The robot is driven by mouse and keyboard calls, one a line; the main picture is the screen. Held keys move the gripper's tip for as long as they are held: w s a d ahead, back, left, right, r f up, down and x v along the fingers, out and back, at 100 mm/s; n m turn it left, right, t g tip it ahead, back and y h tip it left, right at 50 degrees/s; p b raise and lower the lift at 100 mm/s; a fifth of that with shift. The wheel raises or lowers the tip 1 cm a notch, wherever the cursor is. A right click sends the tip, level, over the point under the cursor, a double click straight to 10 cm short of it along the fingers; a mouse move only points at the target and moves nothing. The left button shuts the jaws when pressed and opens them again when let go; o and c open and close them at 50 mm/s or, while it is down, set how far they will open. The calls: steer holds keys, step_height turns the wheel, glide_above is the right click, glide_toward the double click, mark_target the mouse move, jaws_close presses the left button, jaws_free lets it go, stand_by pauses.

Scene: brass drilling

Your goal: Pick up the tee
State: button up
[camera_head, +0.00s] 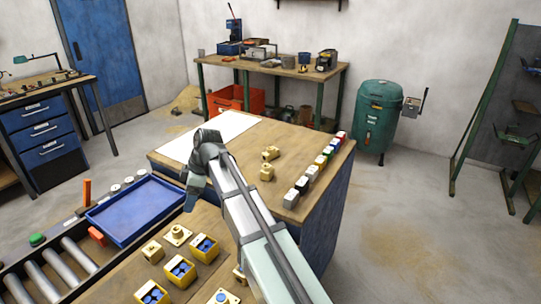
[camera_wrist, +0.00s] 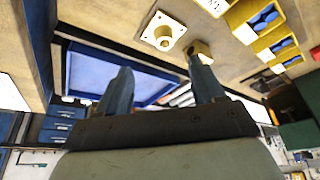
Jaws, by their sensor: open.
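Two small brass fittings stand on the wooden bench to the right of my arm, one behind (camera_head: 270,153) and one in front (camera_head: 267,173). Either could be the tee; their shape is too small to be sure. A flanged brass fitting (camera_head: 177,235) and a brass block (camera_head: 152,250) stand on the nearer bench; the wrist view also shows the flanged fitting (camera_wrist: 163,32) and a brass piece (camera_wrist: 201,48) by the right fingertip. Another brass piece (camera_head: 238,275) is partly hidden by my arm. My gripper (camera_head: 190,203) is open and empty, above the blue tray's right edge; its fingers also show in the wrist view (camera_wrist: 160,80).
The blue tray (camera_head: 122,215) is empty beside rollers (camera_head: 55,270). Yellow boxes with blue insides (camera_head: 205,247) stand at the near bench. A row of coloured blocks (camera_head: 310,173) lines the far bench's right edge. A white sheet (camera_head: 215,128) lies at the back.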

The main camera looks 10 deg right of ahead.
steer(key=w+d+r+m, duration=0.2)
steer(key=w+d, duration=0.4)
steer(key=d, duration=0.3)
step_height(320, 180, up, 7)
steer(key=n+h, duration=0.4)
steer(key=n, duration=0.5)
glide_above(270, 148)
steer(key=d, duration=0.1)
step_height(270, 148, down, 8)
steer(key=shift+w+r, duration=0.1)
steer(key=shift+a+f, duration=0.2)
steer(key=shift+f, duration=1.15)
steer(key=shift+a+f, duration=0.2)
steer(key=shift+f, duration=1.15)
steer(key=shift+c, duration=0.5)
